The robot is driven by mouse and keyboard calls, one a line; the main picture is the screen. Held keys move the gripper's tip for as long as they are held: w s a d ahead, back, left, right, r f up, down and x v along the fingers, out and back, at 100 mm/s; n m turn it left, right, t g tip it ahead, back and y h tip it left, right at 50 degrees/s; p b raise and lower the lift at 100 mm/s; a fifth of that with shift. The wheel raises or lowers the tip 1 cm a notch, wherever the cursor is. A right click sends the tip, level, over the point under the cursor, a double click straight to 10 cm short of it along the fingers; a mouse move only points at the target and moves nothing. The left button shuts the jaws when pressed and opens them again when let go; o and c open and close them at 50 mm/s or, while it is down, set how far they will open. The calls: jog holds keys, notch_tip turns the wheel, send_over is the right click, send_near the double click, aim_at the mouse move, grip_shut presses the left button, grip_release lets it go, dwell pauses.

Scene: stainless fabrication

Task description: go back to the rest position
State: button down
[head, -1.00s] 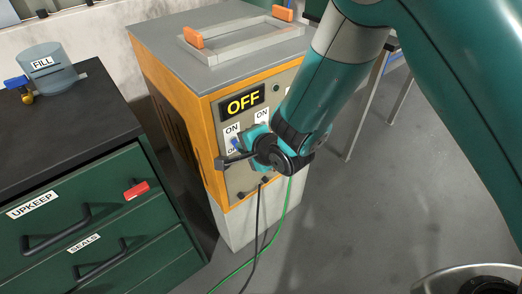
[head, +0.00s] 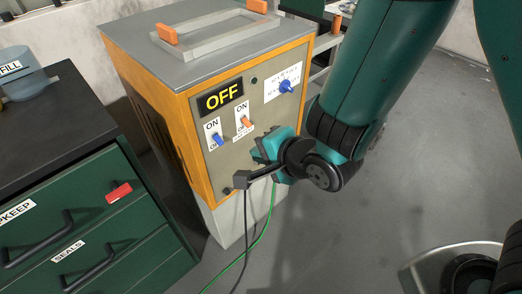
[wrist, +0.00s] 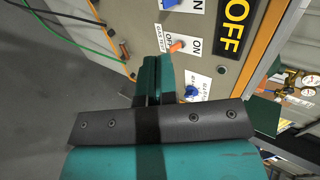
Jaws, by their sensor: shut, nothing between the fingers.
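My gripper (head: 262,152) is in front of the lower right part of the orange welding-type cabinet's front panel (head: 225,170), below the switches. In the wrist view its teal fingers (wrist: 152,70) are together with nothing between them. The panel carries a display reading OFF (head: 221,97), a blue switch (head: 217,139), an orange switch (head: 246,121) and a blue knob (head: 286,87). The orange switch also shows in the wrist view (wrist: 177,46), just beyond the fingertips. Whether the fingers touch the panel I cannot tell.
A green drawer cabinet (head: 95,205) with a dark top stands at the left, a red tag (head: 118,192) on its upper drawer. A FILL container (head: 22,76) stands on top. A green cable (head: 262,232) and a black cable hang from the panel.

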jog(key=s+d+r+n+g+h+p, duration=0.1)
jog(key=s+d+r+n+g+p, duration=0.1)
jog(key=s+r+n, duration=0.3)
jog(key=s+d+r+n+g+h+p, duration=0.1)
jog(key=s+d+r+n+g+p, duration=0.2)
jog(key=r, duration=0.8)
jog(key=s+d+r+n+g+p, duration=0.3)
jog(key=s+d+r+n, duration=0.3)
jog(key=r+n, duration=0.2)
jog(key=shift+s+r+n+g+h, duration=0.15)
jog(key=shift+s+n+g+h, duration=0.25)
jog(key=shift+n, duration=0.2)
jog(key=shift+d, duration=0.1)
